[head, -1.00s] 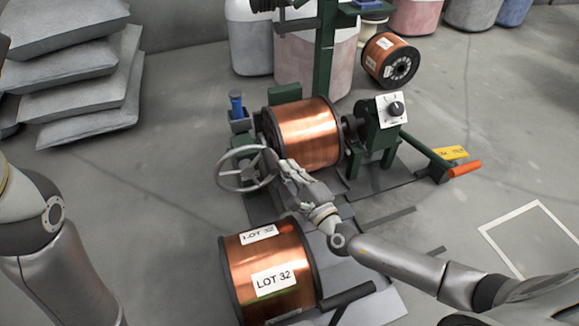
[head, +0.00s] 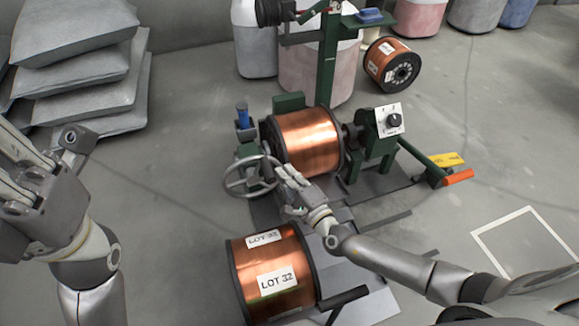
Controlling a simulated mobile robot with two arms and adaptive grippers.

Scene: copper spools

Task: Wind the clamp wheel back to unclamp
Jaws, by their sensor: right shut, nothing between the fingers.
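The clamp wheel (head: 237,184) is a grey spoked handwheel on the left side of the green winding machine (head: 373,150). A copper spool (head: 307,141) sits in the machine, between its two sides. My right gripper (head: 283,176) is shut and empty at the right edge of the wheel. It covers part of the rim; I cannot tell whether it touches. My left gripper (head: 20,195) is at the left edge of the picture, away from the machine. Its fingertips are cut off or unclear.
A copper spool labelled LOT 32 (head: 270,274) stands in front of the machine, below my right arm. An orange-ended lever (head: 457,177) sticks out at the right. Grey sacks (head: 85,75) are stacked at the back left. A white-outlined floor square (head: 525,245) is empty.

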